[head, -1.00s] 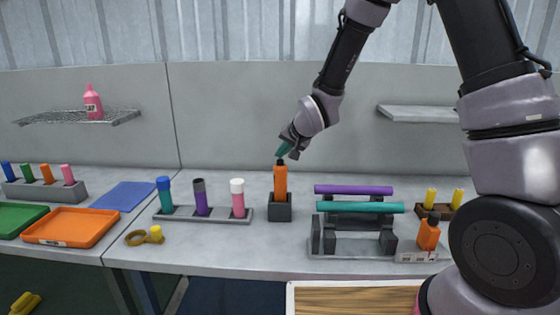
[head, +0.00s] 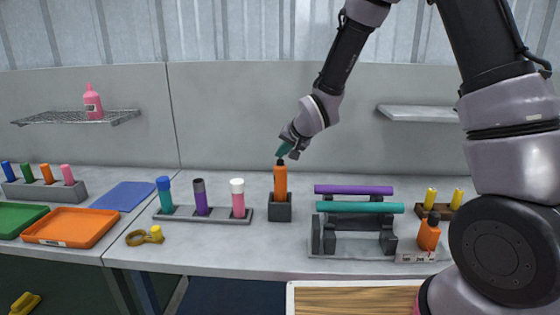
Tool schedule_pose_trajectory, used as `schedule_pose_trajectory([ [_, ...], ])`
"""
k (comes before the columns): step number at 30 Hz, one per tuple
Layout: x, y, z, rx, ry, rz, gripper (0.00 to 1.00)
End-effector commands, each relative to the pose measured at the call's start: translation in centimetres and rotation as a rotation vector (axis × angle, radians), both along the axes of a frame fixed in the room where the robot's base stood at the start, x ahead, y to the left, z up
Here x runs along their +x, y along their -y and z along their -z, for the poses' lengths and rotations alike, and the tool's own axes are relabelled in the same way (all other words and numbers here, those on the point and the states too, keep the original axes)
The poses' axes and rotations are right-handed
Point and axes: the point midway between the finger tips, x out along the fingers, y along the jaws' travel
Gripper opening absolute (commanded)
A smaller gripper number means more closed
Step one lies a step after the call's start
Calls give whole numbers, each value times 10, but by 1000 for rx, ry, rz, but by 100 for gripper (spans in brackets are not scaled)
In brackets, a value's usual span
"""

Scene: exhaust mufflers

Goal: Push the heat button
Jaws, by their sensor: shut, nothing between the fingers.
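An orange upright tool (head: 280,183) with a black top stands in a dark square holder (head: 280,209) in the middle of the table. I cannot make out a button marked for heat; the tool's small black top (head: 280,162) is its uppermost part.
A rack (head: 210,215) with three capped cylinders stands left of the tool. A stand (head: 352,245) with purple and teal tubes is to the right, beside a small orange bottle (head: 429,233). Orange (head: 44,241) and green trays lie far left. Free table shows in front of the holder.

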Motion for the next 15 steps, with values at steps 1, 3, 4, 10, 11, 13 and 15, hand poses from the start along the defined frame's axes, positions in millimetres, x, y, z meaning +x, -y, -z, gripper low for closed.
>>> schedule_pose_trajectory([
  [1, 0, 0, 0, 0, 0, 0, 0],
  [3, 0, 0, 0, 0, 0, 0, 0],
  [4, 0, 0, 0, 0, 0, 0, 0],
  [10, 0, 0, 1, 0, 0, 0, 0],
  [11, 0, 0, 1, 0, 0, 0, 0],
  [13, 0, 0, 3, 0, -2, 1, 0],
  [15, 0, 0, 5, 0, -2, 1, 0],
])
